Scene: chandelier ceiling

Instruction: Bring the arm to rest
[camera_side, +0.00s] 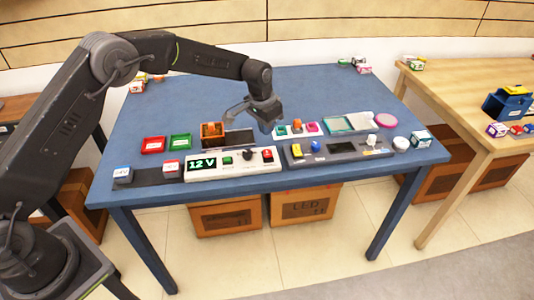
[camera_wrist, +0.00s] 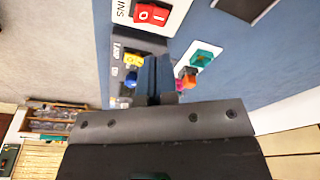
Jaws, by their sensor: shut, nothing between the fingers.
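My gripper (camera_side: 266,122) hangs over the middle of the blue table (camera_side: 240,85), at the end of my outstretched arm. In the side view it is above the area between the white 12 V panel and the tray of coloured pieces. In the wrist view my gripper (camera_wrist: 158,75) shows its fingers together, with nothing held between them. The fingers hide part of the panel and pieces beyond them.
The white 12 V panel (camera_side: 205,174) and a dark grey panel (camera_side: 350,156) line the front edge. The back of the table is mostly clear. A wooden table (camera_side: 450,95) stands right.

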